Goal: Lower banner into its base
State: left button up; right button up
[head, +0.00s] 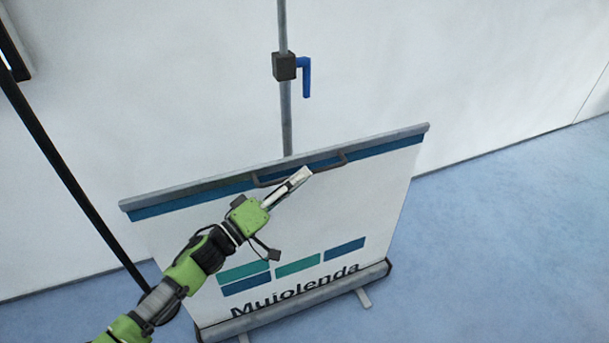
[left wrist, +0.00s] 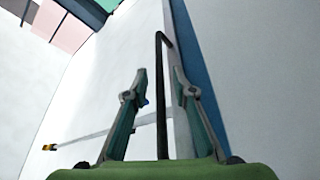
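The white banner (head: 365,205) has a blue top stripe and shows blue and teal blocks above dark lettering. It stands partly drawn out of its grey base (head: 300,302) on the floor. A grey rail (head: 385,138) runs along its top, with a dark handle (head: 343,160) on its front. My left gripper (head: 303,174) is at this handle. In the left wrist view the fingers (left wrist: 160,78) are apart, with the handle (left wrist: 162,110) showing between them. I cannot tell whether they touch it. The rail and blue stripe (left wrist: 205,85) lie just right. My right gripper is not in view.
A grey pole (head: 284,115) rises behind the banner, bearing a dark clamp (head: 284,66) with a blue lever (head: 306,78). A white wall (head: 430,60) stands behind. A black slanted pole (head: 70,180) is at the left. The blue floor (head: 500,240) is clear at the right.

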pick_arm(q)
jog(key=shift+x, duration=1.2)
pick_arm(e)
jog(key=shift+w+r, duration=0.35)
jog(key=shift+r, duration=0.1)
pick_arm(q)
grip_shut()
jog(key=shift+f, duration=0.1)
